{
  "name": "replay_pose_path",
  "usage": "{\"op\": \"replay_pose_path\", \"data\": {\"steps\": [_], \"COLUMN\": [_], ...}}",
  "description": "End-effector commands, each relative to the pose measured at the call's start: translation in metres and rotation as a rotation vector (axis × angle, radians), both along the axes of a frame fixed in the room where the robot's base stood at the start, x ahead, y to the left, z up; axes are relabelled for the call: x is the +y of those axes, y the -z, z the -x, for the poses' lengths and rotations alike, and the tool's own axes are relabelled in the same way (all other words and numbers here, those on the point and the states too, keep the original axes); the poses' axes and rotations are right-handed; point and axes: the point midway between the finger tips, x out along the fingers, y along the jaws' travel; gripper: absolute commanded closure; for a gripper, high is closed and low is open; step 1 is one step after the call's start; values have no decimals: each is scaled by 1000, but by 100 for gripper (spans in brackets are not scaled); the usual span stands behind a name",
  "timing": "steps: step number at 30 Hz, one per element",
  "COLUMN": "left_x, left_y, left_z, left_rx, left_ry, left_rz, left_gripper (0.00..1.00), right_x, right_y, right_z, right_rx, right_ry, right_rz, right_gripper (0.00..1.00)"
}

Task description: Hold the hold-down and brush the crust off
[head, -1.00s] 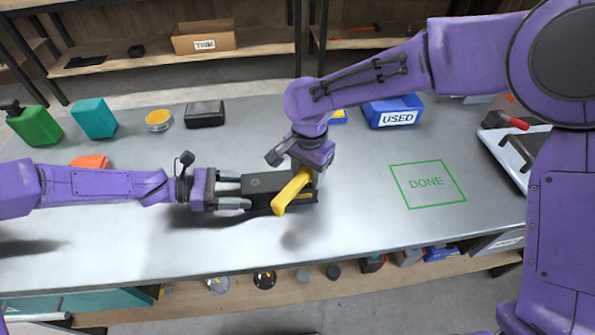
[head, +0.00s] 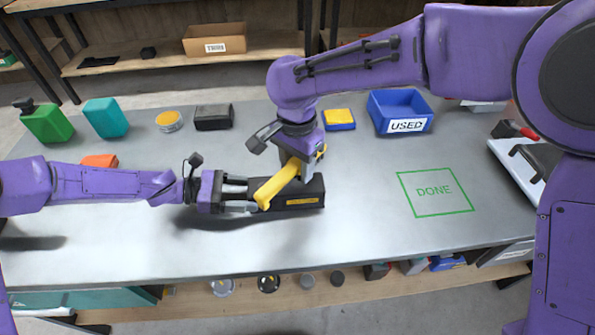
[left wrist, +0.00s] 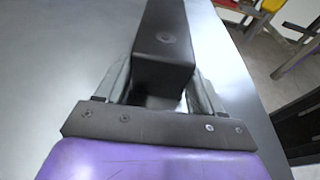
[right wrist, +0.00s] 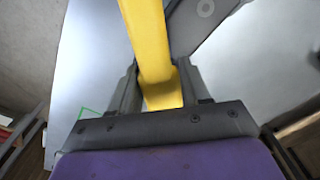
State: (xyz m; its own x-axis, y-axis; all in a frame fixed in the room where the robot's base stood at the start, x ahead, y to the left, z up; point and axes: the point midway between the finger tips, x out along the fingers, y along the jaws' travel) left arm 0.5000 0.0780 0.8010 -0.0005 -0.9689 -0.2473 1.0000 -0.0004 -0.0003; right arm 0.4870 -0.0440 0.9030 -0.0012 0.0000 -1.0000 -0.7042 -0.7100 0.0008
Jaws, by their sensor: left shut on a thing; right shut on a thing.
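The hold-down (head: 308,186) is a dark block with a yellow label on its side, lying on the grey bench. My left gripper (head: 246,193) is shut on its left end; in the left wrist view the dark block (left wrist: 165,45) sits between the fingers. My right gripper (head: 295,170) is shut on a yellow-handled brush (head: 275,188) over the block. In the right wrist view the yellow handle (right wrist: 146,40) is between the fingers, with dark block beside it. The bristles and any crust are hidden, so I cannot tell whether the brush touches.
A green DONE outline (head: 436,193) on the bench is empty. Behind are a blue USED bin (head: 400,108), a yellow-and-blue sponge-like block (head: 339,119), a black box (head: 213,117), a yellow tin (head: 169,121) and teal (head: 105,118) and green (head: 48,124) containers. A white tray stands far right.

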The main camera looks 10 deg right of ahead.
Motion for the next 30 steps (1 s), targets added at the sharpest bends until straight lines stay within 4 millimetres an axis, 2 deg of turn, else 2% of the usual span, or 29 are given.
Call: {"op": "replay_pose_path", "data": {"steps": [6, 12, 26, 27, 29, 30], "left_x": [0, 0, 0, 0, 0, 0], "left_y": [0, 0, 0, 0, 0, 0], "left_z": [0, 0, 0, 0, 0, 0], "left_rx": [0, 0, 0, 0, 0, 0], "left_ry": [-1, 0, 0, 0, 0, 0], "left_rz": [0, 0, 0, 0, 0, 0], "left_gripper": [62, 62, 62, 26, 6, 0], "right_x": [0, 0, 0, 0, 0, 0], "right_y": [-20, -32, -33, -33, -33, -33], "right_z": [0, 0, 0, 0, 0, 0], "right_rx": [-2, -1, -1, -1, -1, -1], "right_ry": [0, 0, 0, 0, 0, 0], "right_rz": [1, 0, 0, 0, 0, 0], "right_gripper": [86, 86, 86, 86, 86, 86]}}
